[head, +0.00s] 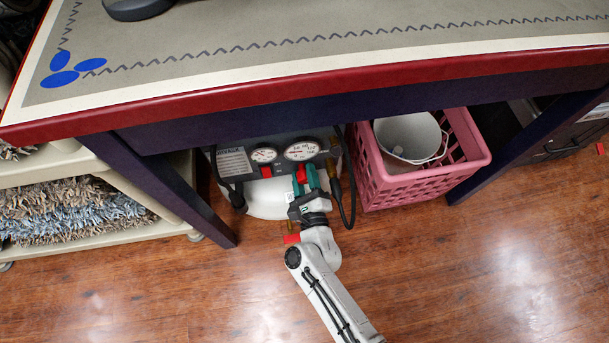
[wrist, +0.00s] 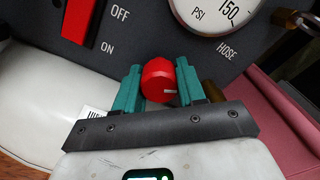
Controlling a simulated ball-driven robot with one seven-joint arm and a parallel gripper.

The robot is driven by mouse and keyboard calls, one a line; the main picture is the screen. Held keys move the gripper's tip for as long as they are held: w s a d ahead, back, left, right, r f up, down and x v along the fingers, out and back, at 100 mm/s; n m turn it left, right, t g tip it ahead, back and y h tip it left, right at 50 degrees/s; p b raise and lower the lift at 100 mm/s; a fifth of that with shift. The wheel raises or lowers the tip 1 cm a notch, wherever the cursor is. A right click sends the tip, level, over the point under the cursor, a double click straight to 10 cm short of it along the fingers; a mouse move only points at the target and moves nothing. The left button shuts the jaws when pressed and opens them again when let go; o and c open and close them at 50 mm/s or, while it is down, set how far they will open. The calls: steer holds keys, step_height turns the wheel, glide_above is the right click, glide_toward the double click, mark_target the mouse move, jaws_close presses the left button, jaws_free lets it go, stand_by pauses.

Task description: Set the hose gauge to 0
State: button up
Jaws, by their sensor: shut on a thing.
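The compressor's dark panel (head: 232,160) is under the table, above a white tank (head: 268,200). The hose gauge (head: 302,150) is the larger, right-hand dial; its lower part, marked PSI and 150, shows in the wrist view (wrist: 218,14). I cannot read its needle. A red round knob (wrist: 158,84) with a pale mark on its face sits below the gauge. My gripper (wrist: 160,88) has its teal fingers shut on the knob's two sides; in the head view my gripper (head: 306,178) partly hides it.
A smaller gauge (head: 264,154) and a red ON/OFF switch (head: 265,171) are left of the knob. A black hose (head: 350,190) and a pink crate (head: 400,190) holding a white bucket (head: 410,135) are close on the right. The table edge (head: 300,93) overhangs the panel. The front floor is clear.

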steer(key=n, duration=0.6)
steer(key=shift+d+p, duration=0.1)
steer(key=shift+p, duration=0.3)
steer(key=n+p, duration=0.1)
steer(key=n, duration=0.5)
steer(key=shift+n, duration=0.3)
steer(key=shift+d, duration=0.1)
steer(key=o, duration=0.8)
steer(key=shift+o, duration=1.3)
steer(key=p+v, duration=0.3)
steer(key=v, duration=0.7)
steer(key=shift+s, duration=0.35)
steer(key=shift+r, duration=0.1)
